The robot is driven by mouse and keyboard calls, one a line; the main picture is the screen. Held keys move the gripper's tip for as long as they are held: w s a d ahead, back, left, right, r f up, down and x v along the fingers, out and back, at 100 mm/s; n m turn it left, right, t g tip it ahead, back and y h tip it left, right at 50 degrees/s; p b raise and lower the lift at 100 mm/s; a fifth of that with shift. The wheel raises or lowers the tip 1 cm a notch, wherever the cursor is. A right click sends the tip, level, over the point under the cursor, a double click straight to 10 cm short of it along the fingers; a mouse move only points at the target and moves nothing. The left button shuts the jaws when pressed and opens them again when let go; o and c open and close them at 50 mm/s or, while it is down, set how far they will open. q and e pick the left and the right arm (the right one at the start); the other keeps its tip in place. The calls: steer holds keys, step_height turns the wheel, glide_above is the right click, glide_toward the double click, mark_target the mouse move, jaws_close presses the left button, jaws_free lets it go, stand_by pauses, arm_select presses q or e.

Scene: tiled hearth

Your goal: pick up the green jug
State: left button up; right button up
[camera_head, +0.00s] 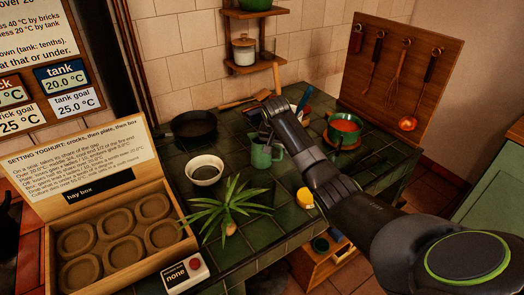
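The green jug (264,154) stands upright on the dark green tiled top, near the middle of the camera_head view. My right gripper (258,122) reaches in from the right, with its dark fingers at the jug's upper part. The fingers look spread apart, and part of the jug's rim is hidden behind them. I cannot tell whether they touch the jug. My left gripper is out of view.
A white bowl (204,169), a dark pan (194,127) and a spiky plant (228,207) stand left of the jug. The hay box (100,177) is at front left.

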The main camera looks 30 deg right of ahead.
mark_target(280, 152)
steer(key=shift+p+x, duration=0.3)
steer(key=shift+x, duration=2.45)
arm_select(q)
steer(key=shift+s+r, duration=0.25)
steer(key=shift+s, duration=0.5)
arm_select(e)
steer(key=shift+s+d, duration=0.1)
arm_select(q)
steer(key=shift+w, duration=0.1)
arm_select(e)
jaws_close()
steer(key=shift+r, duration=0.15)
